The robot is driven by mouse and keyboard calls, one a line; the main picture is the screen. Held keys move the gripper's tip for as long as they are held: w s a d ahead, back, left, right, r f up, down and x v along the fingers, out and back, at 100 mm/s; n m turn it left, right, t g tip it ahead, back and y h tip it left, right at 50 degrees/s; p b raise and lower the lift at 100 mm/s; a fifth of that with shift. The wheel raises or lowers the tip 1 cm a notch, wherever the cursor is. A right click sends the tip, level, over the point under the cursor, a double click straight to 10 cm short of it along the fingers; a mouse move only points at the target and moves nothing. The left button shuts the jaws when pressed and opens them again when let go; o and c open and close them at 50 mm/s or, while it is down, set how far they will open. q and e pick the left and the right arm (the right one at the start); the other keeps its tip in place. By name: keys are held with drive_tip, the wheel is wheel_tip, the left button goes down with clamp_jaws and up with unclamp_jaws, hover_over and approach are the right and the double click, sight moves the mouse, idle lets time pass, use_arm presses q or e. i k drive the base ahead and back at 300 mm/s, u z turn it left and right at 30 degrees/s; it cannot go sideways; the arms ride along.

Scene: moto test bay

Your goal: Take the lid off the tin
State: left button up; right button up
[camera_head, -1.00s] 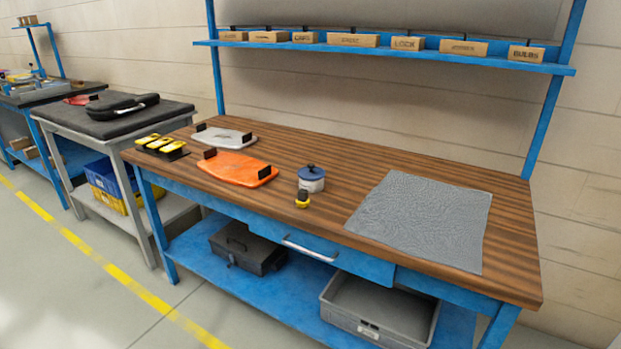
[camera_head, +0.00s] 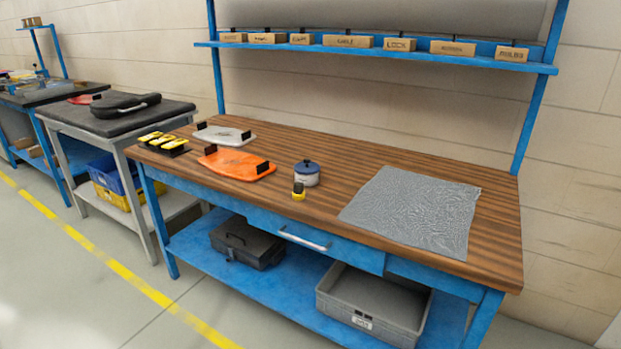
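The tin (camera_head: 306,180) stands upright on the wooden workbench, near the middle of its front half. It has a light grey body. Its dark blue lid (camera_head: 306,167) with a small dark knob sits on top of it. A small yellow and black object (camera_head: 298,191) stands just in front of the tin, close to the bench's front edge. Neither of my grippers is in view.
On the workbench (camera_head: 487,235), a grey mat (camera_head: 415,210) lies right of the tin. An orange panel (camera_head: 236,164), a grey panel (camera_head: 222,136) and a black holder with yellow items (camera_head: 165,143) are left. A shelf (camera_head: 380,53) with labelled boxes runs behind.

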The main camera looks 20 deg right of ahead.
sight(305, 168)
drive_tip(key=u, duration=0.95)
drive_tip(key=i, duration=1.05)
drive_tip(key=z, duration=0.55)
